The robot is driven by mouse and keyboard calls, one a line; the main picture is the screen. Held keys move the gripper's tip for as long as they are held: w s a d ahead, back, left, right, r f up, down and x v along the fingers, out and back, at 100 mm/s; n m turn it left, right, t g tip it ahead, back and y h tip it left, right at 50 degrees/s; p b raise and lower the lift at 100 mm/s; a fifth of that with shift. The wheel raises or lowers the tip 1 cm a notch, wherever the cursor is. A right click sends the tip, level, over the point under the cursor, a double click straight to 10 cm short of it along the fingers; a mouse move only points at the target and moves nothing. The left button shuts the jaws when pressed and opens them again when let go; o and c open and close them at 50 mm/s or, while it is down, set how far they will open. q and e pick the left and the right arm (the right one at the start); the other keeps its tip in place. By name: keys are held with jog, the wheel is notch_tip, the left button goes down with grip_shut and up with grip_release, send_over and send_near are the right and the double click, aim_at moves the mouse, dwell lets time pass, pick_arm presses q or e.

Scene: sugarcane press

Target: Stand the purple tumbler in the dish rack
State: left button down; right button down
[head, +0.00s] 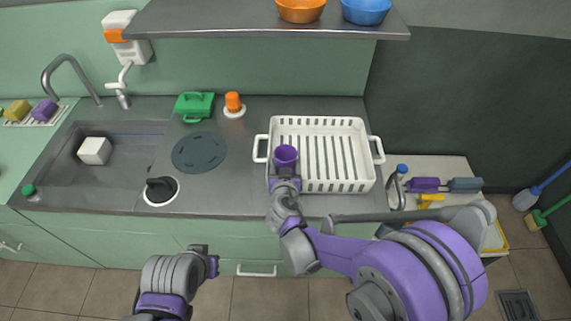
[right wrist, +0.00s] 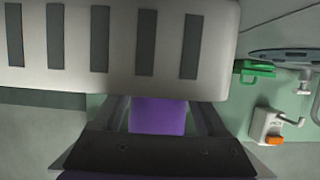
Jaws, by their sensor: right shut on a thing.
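The purple tumbler (head: 286,155) is at the left front part of the white dish rack (head: 350,186) in the head view. My right gripper (head: 285,174) is shut on the tumbler, which looks upright with its open top showing. In the right wrist view the tumbler (right wrist: 157,116) sits between the fingers, close to the slotted rack wall (right wrist: 120,80). I cannot tell whether its base touches the rack floor. My left gripper (head: 212,262) is low in front of the counter, away from the rack; its fingers are not clear.
The sink (head: 110,165) holds a white block (head: 95,150). A shelf (head: 250,22) with bowls overhangs the back. The rack's middle and right look empty.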

jog(key=shift+c, duration=1)
grip_release()
jog(key=shift+r, duration=0.2)
jog(key=shift+s+r+p, duration=0.45)
jog(key=shift+r+p, duration=0.05)
jog(key=shift+r, duration=0.25)
jog(key=v, duration=1.1)
jog(key=s+d+f+m+g+h, duration=0.1)
jog(key=s+d+g, duration=0.25)
jog(key=d, duration=0.45)
jog(key=s+d+f+g+h, duration=0.15)
jog(key=s+d, duration=0.25)
jog(key=d, duration=0.4)
jog(key=s+d+n+g+y, duration=0.1)
jog(key=s+d+g+y, duration=0.1)
jog(key=s, duration=0.8)
jog(key=shift+d+g, duration=0.4)
jog(key=shift+g, duration=0.3)
